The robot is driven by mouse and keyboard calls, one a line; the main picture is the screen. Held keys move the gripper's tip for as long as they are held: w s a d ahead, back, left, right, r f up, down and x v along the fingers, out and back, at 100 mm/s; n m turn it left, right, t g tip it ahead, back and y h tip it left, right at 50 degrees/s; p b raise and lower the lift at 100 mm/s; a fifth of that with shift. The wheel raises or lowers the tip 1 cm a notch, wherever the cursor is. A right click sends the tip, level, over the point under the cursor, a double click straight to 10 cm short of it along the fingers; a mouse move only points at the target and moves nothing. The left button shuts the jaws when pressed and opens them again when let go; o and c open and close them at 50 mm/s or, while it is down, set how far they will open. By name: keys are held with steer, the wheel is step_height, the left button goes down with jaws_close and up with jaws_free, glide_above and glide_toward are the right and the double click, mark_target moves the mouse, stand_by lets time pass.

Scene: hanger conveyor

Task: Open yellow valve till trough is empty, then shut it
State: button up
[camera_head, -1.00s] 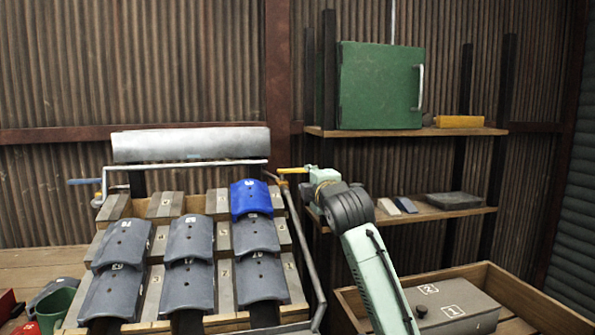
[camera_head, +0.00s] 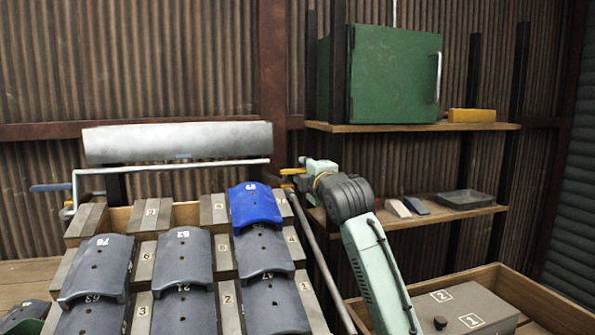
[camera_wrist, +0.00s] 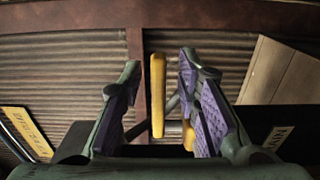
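The yellow valve's handle (camera_head: 293,171) shows at the right end of the pipe below the long grey metal trough (camera_head: 180,142). The inside of the trough is hidden from this angle. My gripper (camera_head: 307,172) is at the valve, coming from the right. In the wrist view, the yellow valve handle (camera_wrist: 157,95) stands upright between the purple-padded fingers of my gripper (camera_wrist: 158,66). The fingers are open, with a visible gap on both sides of the handle. The handle looks untouched.
A blue-handled valve (camera_head: 52,187) sits at the pipe's left end. Curved grey tiles (camera_head: 184,257) and one blue tile (camera_head: 255,205) lie on the sloped rack below. Shelves with a green cabinet (camera_head: 395,75) stand right. A wooden crate (camera_head: 482,275) holds a grey box.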

steer(key=shift+c, duration=0.4)
jaws_close()
stand_by(0.6)
